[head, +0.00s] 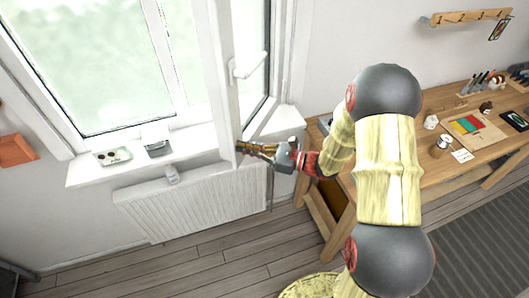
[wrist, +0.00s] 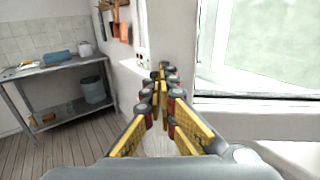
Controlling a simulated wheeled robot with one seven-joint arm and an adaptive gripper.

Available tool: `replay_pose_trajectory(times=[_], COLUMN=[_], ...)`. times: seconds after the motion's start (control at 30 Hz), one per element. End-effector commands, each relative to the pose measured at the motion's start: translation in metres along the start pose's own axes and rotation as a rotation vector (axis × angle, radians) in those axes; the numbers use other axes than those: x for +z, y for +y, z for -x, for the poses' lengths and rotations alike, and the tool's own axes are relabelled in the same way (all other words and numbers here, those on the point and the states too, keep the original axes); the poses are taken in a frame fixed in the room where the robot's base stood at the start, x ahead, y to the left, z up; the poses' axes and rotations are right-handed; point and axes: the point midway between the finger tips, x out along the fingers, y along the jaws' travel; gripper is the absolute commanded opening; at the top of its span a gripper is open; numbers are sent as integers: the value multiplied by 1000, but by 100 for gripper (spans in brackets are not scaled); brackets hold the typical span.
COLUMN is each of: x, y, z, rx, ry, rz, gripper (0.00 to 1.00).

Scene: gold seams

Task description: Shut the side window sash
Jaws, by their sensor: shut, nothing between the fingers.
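The side window sash (head: 222,75) is a tall white frame standing swung inward from the window, seen nearly edge-on in the head view. Its white handle (head: 247,66) is on the face toward the right. My gripper (head: 243,147) is at the sash's lower part, on its right side, with the fingertips close to the frame. Whether they touch it I cannot tell. In the wrist view my gripper (wrist: 162,78) is shut and empty, fingers pointing away from the camera.
A white sill (head: 90,172) holds a small tray (head: 113,156) and a grey box (head: 157,146). A radiator (head: 195,202) is below. A wooden workbench (head: 410,160) with tools stands right. In the wrist view, a metal shelf table (wrist: 55,75) stands left.

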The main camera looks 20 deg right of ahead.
Motion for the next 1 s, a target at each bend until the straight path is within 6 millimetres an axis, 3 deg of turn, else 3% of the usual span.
replay_pose_trajectory(times=[0.03, 0.27, 0.5, 0.7, 1.0], x=[0, -2, -4, -3, -2], y=[0, -19, -59, -94, -138], z=[-21, -108, -188, -238, -277], rx=[12, 14, 10, -78, -134], ry=[1, -1, -1, 0, 0], rz=[1, 2, 2, 0, 0], gripper=[0, 0, 0, 0, 0])
